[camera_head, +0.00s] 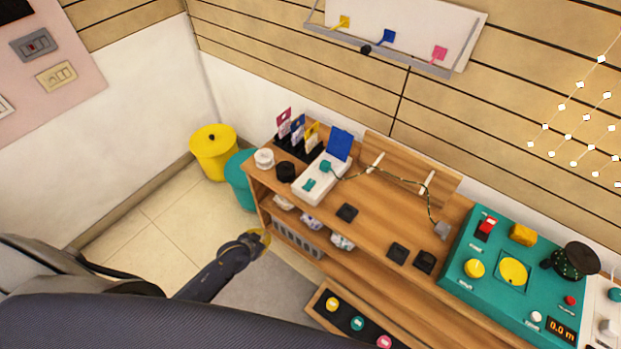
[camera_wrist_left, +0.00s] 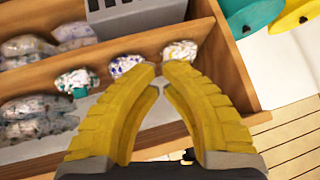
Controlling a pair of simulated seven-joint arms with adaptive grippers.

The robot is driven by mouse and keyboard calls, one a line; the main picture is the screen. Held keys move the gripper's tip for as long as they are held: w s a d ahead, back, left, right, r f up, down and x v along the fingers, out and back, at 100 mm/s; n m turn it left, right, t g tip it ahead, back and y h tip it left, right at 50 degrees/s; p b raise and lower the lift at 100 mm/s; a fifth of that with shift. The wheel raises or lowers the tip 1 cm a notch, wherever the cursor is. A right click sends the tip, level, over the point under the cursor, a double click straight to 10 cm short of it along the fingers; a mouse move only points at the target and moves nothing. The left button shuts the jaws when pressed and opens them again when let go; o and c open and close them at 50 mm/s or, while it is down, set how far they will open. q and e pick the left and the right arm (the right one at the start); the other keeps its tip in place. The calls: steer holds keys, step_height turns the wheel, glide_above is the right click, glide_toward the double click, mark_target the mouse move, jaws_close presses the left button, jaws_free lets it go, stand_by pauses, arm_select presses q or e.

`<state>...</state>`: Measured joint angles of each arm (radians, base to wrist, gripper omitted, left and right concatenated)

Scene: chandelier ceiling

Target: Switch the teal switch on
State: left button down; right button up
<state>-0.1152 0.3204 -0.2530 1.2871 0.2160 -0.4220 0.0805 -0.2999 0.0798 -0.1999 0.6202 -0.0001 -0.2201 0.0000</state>
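The white switch box (camera_head: 322,190) stands near the left end of the wooden desk, with a raised blue panel (camera_head: 340,145) at its back. A small teal switch (camera_head: 308,184) sits on the front of its top, and another teal part (camera_head: 326,166) is behind it. Whether the switch is on is too small to tell. My left gripper (camera_head: 264,237) is in front of the desk's left end, left of and lower than the box, apart from it. In the left wrist view its yellow fingers (camera_wrist_left: 161,72) nearly meet at the tips, with nothing held. My right gripper is not in view.
A teal console (camera_head: 480,300) with buttons and knobs stands on the right of the desk. Stuffed shelves (camera_wrist_left: 195,40) lie below the desktop. Yellow (camera_head: 212,165) and teal (camera_head: 238,185) bins stand left.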

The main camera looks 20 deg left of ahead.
arm_select(q)
steer(key=w+d+r+t+h, duration=0.1)
steer(key=w+d+r, duration=0.1)
steer(key=r, duration=0.8)
steer(key=w+d+r+h, duration=0.1)
steer(key=w+d+r, duration=0.2)
steer(key=r, duration=0.7)
steer(key=w+d+r+t+h, duration=0.1)
steer(key=w+d+r, duration=0.2)
steer(key=r, duration=0.6)
steer(key=d, duration=0.2)
steer(key=shift+d+r+t+h, duration=0.3)
steer(key=shift+d+r+h, duration=0.05)
steer(key=shift+r+h, duration=0.05)
steer(key=shift+w, duration=0.1)
glide_above(311, 184)
steer(key=s, duration=0.1)
steer(key=f, duration=0.4)
steer(key=shift+s+a+f, duration=0.15)
steer(key=shift+a+f, duration=0.15)
steer(key=shift+f, duration=0.1)
steer(key=shift+w+d+f, duration=0.1)
steer(key=shift+w+f, duration=0.1)
steer(key=shift+f, duration=0.3)
steer(key=shift+w+d+f, duration=0.1)
steer(key=shift+w+f, duration=0.1)
steer(key=shift+f, duration=0.3)
steer(key=shift+w+f, duration=0.25)
steer(key=shift+f, duration=0.8)
